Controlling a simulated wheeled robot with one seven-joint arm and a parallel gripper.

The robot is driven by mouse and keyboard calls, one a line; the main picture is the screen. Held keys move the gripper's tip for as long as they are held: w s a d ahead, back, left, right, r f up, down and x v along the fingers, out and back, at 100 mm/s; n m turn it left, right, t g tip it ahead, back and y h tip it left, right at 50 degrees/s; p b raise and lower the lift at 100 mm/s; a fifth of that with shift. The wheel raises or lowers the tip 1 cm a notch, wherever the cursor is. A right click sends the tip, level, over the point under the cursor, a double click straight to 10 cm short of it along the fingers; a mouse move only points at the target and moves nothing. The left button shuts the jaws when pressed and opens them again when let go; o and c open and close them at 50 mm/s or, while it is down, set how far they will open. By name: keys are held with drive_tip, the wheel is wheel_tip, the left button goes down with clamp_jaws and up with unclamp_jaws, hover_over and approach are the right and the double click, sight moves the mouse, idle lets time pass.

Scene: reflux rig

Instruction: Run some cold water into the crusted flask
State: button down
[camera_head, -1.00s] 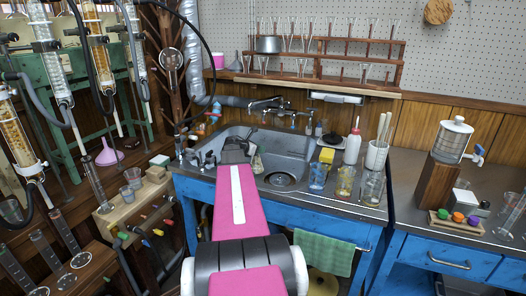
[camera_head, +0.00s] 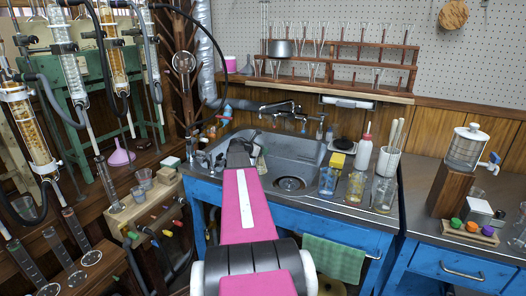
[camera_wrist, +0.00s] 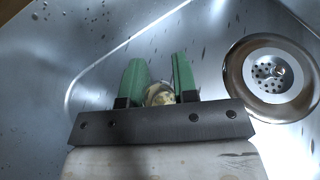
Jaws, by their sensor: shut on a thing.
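My gripper (camera_wrist: 158,72) has two green fingers and is shut on a small rounded thing, the crusted flask (camera_wrist: 158,95), whose yellowish, mottled end shows between them. The rest of it is hidden by the gripper. In the head view my gripper (camera_head: 242,152) is over the left part of the steel sink (camera_head: 311,157), mostly hidden by my own arm. The dark tap (camera_head: 280,107) stands at the back of the sink, beyond my gripper. No water stream shows. The round drain (camera_wrist: 270,75) lies to the right of the fingers in the wrist view.
Several glasses, including one with yellow liquid (camera_head: 356,187), and a white squeeze bottle (camera_head: 363,153) stand right of the sink. A white-lidded tank with a spigot (camera_head: 466,148) is farther right. Glass columns (camera_head: 66,70) and a pink funnel (camera_head: 121,155) crowd the left.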

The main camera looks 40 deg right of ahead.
drive_tip(key=shift+f, duration=0.1)
drive_tip(key=c, duration=0.8)
unclamp_jaws()
wheel_tip(320, 180, up, 4)
drive_tip(key=shift+r, duration=0.1)
drive_tip(key=w+r+v, duration=0.1)
drive_tip(key=w+v, duration=0.1)
drive_tip(key=v, duration=1.1)
drive_tip(key=shift+d+r, duration=0.3)
drive_tip(key=shift+r, duration=0.15)
drive_tip(key=shift+s, duration=0.1)
